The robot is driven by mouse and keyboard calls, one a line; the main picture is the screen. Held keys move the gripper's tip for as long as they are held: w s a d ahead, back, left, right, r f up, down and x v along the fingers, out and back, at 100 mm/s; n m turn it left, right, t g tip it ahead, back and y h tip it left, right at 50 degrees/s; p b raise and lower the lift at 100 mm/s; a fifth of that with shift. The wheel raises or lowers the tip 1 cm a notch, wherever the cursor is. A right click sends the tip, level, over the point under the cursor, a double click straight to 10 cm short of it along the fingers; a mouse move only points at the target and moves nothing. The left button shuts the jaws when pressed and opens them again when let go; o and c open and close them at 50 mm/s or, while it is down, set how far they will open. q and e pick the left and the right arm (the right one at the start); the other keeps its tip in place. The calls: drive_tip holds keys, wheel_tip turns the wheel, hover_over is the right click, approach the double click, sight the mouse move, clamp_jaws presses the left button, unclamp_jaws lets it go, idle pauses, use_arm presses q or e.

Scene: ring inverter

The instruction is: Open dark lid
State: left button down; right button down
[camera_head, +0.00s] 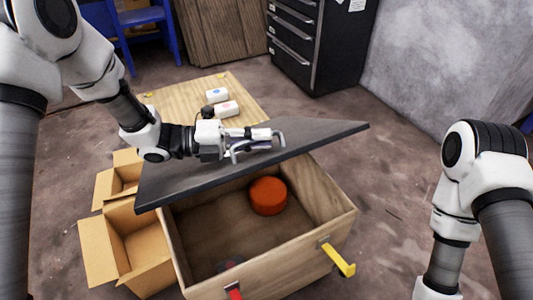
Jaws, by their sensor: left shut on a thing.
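The dark lid (310,134) is a flat dark grey panel, tilted up over a wooden box (318,232). Its front edge is well above the box, so the inside shows. My left gripper (272,139) lies over the lid's upper side and is shut on the lid's metal handle (280,138). An orange-red round thing (268,195) lies inside the box towards the back. A dark round thing (229,264) lies near the front wall, partly hidden. My right arm comes in at the right, but its gripper is out of view.
Open cardboard boxes (128,248) stand left of the wooden box. A yellow handle (338,259) and a red one (234,291) stick out from its front. Behind is a wooden board (240,90) with small white things. A black drawer cabinet (318,45) stands at the back.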

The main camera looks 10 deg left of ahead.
use_arm(q)
drive_tip(key=shift+w+a+r, duration=0.25)
drive_tip(key=shift+w+r, duration=0.05)
drive_tip(key=shift+r, duration=0.15)
drive_tip(key=shift+w+a+r, duration=0.2)
drive_tip(key=shift+w+r, duration=0.05)
drive_tip(key=shift+r, duration=0.15)
drive_tip(key=c, duration=1.5)
unclamp_jaws()
drive_tip(key=v, duration=1.2)
drive_tip(key=shift+f, duration=0.2)
